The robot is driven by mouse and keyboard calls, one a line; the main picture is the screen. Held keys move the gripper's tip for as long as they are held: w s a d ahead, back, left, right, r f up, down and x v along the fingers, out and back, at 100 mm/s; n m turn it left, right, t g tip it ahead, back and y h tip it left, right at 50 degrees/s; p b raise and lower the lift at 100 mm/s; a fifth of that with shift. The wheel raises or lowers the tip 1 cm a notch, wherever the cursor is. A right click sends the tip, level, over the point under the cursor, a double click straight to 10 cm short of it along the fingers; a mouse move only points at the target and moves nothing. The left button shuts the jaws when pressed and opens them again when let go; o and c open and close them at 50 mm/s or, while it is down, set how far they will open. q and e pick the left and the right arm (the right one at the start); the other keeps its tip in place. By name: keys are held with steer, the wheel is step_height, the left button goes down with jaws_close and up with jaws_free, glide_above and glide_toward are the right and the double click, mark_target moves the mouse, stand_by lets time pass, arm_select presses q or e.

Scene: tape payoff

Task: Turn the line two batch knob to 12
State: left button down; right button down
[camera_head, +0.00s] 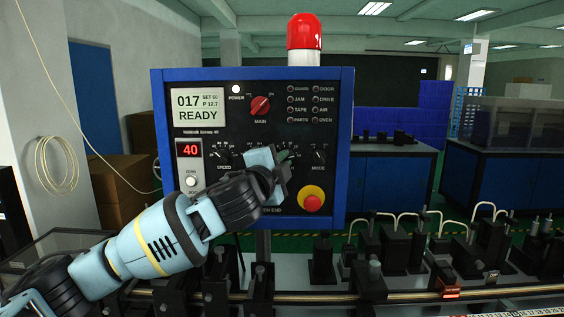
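A blue-framed control panel (343,120) stands in front of me. My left gripper (283,160) is at its lower middle, between the speed knob (222,155) and the mode knob (319,156). The gripper and wrist cover that part of the panel, so any knob there is hidden. I cannot read a batch label or a line two label. I cannot tell whether the fingers are open or shut, or whether they touch a knob. My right gripper is not in view.
The screen (199,108) reads 017, SET 60, READY; a red display (189,150) reads 40. A red main switch (260,105) sits above my gripper, and a red stop button (312,202) lies close below right. Black machine fixtures (369,280) line a rail below.

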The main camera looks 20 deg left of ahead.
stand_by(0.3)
arm_select(q)
steer(key=n, duration=0.2)
steer(key=n+t+y, duration=0.1)
steer(key=n, duration=0.1)
steer(key=n+t, duration=0.1)
steer(key=n, duration=0.1)
steer(key=shift+d+f+y+b, duration=0.15)
steer(key=shift+f+y+b, duration=0.1)
steer(key=shift+y+b, duration=0.1)
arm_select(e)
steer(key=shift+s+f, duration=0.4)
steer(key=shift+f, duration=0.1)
arm_select(q)
steer(key=shift+n, duration=0.5)
steer(key=shift+r, duration=0.1)
steer(key=c, duration=1.5)
jaws_free()
